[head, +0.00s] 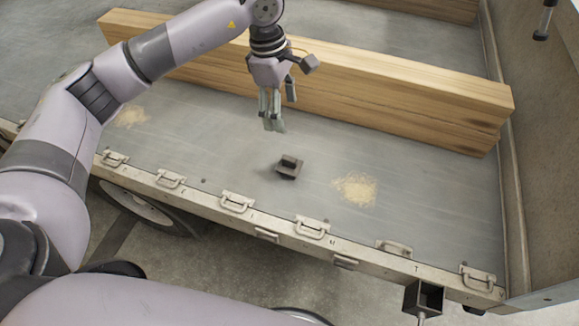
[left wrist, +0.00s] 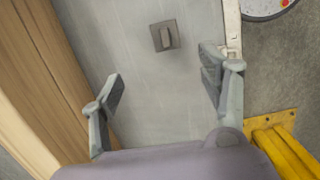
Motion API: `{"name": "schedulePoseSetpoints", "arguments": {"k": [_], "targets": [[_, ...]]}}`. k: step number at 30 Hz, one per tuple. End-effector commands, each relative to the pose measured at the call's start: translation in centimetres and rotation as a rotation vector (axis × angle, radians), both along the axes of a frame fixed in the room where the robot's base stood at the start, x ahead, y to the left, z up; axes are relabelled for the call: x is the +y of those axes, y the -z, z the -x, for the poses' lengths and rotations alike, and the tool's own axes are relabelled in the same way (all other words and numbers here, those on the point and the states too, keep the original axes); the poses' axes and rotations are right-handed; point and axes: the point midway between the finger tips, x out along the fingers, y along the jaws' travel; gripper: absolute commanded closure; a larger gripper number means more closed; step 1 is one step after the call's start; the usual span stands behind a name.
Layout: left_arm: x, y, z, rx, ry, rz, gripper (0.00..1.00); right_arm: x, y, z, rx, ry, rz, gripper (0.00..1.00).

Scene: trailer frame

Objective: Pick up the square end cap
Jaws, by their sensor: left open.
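The square end cap (head: 289,167) is a small dark grey piece with a raised part on top. It lies on the grey trailer bed (head: 420,190), near the front rail. It also shows in the left wrist view (left wrist: 165,36), beyond the fingertips and between their lines. My left gripper (head: 275,122) hangs above the bed, up and slightly left of the cap in the head view, apart from it. Its two fingers are spread wide and empty in the left wrist view (left wrist: 162,84). My right gripper is not in view.
A long wooden beam (head: 400,98) lies on the bed just behind the left gripper. Sawdust patches (head: 356,190) lie near the cap. A metal rail with latch handles (head: 236,202) edges the bed in front. A side wall (head: 545,150) stands at right. The bed around the cap is clear.

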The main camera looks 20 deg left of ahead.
Motion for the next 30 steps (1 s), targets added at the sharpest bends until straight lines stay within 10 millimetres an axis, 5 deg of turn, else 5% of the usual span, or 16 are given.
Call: {"name": "schedulePoseSetpoints", "arguments": {"k": [15, 30], "targets": [[-1.3, 9.8, 0.3, 0.006, 0.000, -0.009, 0.31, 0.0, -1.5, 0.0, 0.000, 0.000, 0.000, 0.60], [-1.6, 15.1, 1.2, 0.006, -0.001, -0.008, 0.31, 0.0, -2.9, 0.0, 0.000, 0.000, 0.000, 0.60]]}}
